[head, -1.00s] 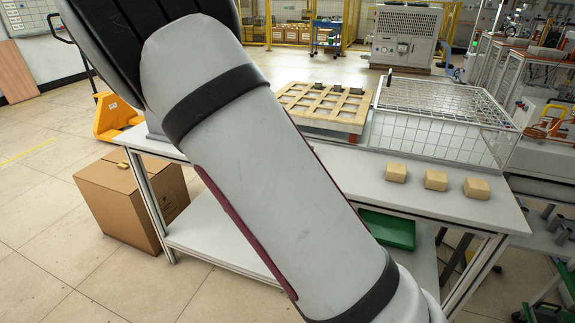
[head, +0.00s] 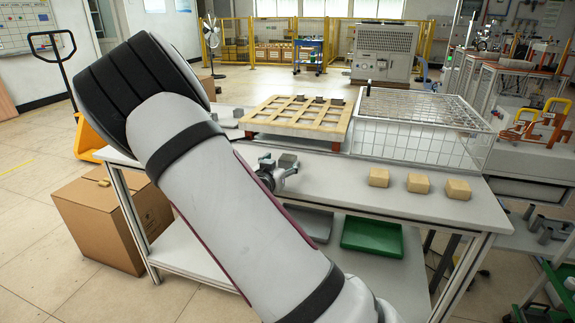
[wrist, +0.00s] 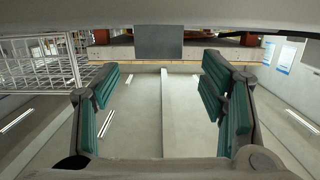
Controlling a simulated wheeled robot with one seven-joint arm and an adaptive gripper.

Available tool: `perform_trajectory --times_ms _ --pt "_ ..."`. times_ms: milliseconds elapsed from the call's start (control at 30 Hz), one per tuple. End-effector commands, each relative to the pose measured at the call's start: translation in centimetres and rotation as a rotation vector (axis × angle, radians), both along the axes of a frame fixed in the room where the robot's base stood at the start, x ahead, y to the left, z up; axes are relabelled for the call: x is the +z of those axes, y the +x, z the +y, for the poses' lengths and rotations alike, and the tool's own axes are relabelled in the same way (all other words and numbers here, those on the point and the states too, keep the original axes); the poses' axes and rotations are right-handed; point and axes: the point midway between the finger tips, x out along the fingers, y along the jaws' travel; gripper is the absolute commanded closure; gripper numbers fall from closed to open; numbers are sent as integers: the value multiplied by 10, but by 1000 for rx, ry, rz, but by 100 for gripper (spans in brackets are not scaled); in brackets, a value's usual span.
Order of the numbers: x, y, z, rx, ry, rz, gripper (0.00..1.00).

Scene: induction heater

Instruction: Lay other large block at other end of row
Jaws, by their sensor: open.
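My gripper (head: 277,172) is open, low over the table top in front of the wooden grid tray. A dark grey block (head: 288,160) is at its fingertips in the head view. In the wrist view the block (wrist: 159,42) appears centred between the spread fingers, at or just beyond their tips; nothing is clamped. Three tan blocks, a left one (head: 378,177), a middle one (head: 418,183) and a right one (head: 458,189), stand spaced in a row on the table to the right. My arm hides part of the table.
The wooden grid tray (head: 262,119) stands at the back with several small grey pieces on it. A wire basket (head: 410,144) stands right of it. Green (head: 372,236) and grey (head: 310,222) bins are below the table top. Bare table (head: 345,198) lies before the tan blocks.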

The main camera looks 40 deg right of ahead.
Motion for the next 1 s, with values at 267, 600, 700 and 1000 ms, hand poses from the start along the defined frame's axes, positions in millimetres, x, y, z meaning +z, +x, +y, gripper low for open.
perform_trajectory --times_ms 267,600,700,1000 --pt "-11 21 -30 -1 -1 1 35" --pt "-11 25 -34 0 -1 1 40" --pt "-11 25 -34 0 -1 1 62" --pt "-9 25 -35 0 -3 -2 100"
